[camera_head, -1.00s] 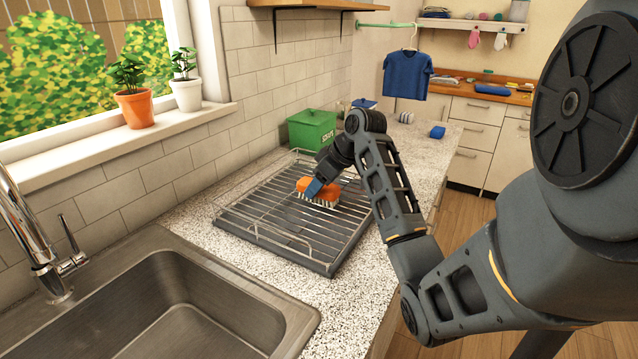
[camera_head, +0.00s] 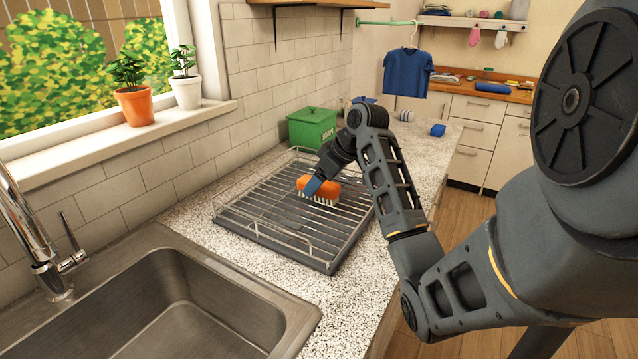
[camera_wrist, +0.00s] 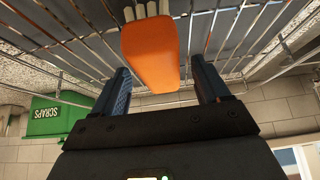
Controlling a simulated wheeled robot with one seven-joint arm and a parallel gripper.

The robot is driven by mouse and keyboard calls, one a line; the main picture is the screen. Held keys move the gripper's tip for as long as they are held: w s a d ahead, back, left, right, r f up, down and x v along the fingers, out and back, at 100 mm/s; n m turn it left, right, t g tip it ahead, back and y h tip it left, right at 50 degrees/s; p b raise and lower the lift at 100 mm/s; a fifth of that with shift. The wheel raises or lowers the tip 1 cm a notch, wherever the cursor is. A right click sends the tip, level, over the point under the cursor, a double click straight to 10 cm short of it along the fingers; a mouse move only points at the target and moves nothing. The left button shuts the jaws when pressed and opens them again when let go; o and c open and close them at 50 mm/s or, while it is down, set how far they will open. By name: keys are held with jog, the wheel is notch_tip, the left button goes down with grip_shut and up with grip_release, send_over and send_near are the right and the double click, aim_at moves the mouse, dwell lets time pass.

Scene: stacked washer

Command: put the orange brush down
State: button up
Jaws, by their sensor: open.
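The orange brush (camera_head: 327,189) with pale bristles sits bristles-down on the wire drying rack (camera_head: 268,243) on the counter. In the wrist view the brush's orange back (camera_wrist: 151,55) lies between my gripper's two blue-padded fingers. My gripper (camera_head: 313,186) is at the brush in the head view. It is open, and in the wrist view (camera_wrist: 163,84) there is a gap between the brush and each finger. The far finger is hidden in the head view.
A green scraps bin (camera_head: 312,128) stands behind the rack. The metal sink (camera_head: 165,300) is at front left. Speckled counter (camera_head: 345,310) is bare in front of the rack.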

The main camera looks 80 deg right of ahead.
jog(key=p+v, duration=0.1)
jog(key=v, duration=1)
jog(key=shift+r, duration=0.15)
jog(key=shift+s, duration=0.2)
